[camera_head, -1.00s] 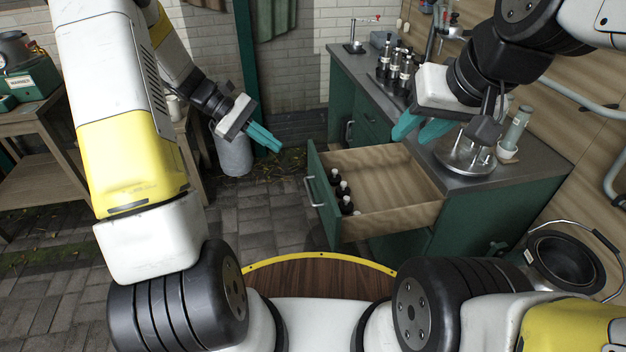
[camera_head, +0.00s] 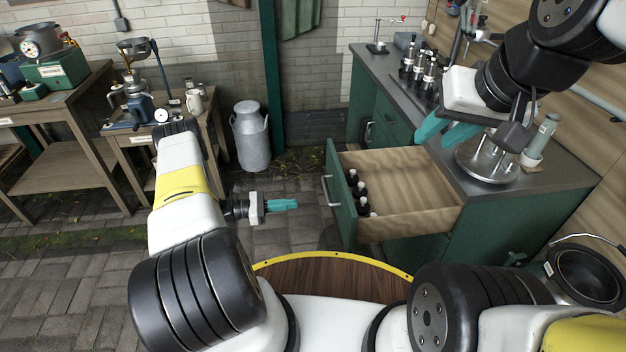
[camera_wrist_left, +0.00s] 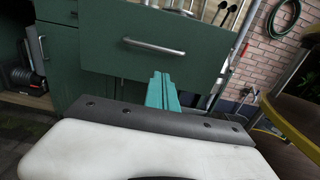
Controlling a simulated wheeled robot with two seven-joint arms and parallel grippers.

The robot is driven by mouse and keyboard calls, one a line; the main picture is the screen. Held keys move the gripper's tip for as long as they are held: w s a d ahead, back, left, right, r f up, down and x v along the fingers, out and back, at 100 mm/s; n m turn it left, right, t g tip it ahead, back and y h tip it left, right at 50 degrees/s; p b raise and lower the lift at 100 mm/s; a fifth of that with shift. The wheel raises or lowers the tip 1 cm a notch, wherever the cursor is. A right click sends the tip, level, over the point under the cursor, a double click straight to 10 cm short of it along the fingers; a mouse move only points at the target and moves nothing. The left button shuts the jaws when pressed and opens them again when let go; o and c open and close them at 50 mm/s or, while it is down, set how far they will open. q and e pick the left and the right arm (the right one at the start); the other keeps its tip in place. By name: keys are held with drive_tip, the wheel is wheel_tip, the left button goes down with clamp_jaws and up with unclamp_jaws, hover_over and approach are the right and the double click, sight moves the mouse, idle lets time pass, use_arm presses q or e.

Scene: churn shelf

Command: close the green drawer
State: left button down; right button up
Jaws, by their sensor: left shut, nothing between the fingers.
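The green drawer (camera_head: 341,203) stands pulled out of the green cabinet (camera_head: 507,223), with several dark bottles (camera_head: 359,190) along its front inside. Its front panel and metal handle show in the left wrist view (camera_wrist_left: 154,46). My left gripper (camera_head: 284,204) is shut and empty, left of the drawer front and pointing at it, with a gap between them. Its teal fingers in the left wrist view (camera_wrist_left: 162,90) appear just below the handle. My right gripper (camera_head: 447,131) is above the counter, behind the drawer; its teal fingers look apart with nothing visible between them.
A counter (camera_head: 390,72) tops the cabinet, holding several dark bottles and a round metal stand (camera_head: 487,163). A black pot (camera_head: 588,276) is at the right. A milk churn (camera_head: 251,137) stands on the paved floor at the back, beside wooden tables (camera_head: 60,150).

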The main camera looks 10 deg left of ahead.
sight(337, 199)
use_arm(q)
drive_tip(key=x, duration=1.3)
drive_tip(key=shift+d, duration=0.1)
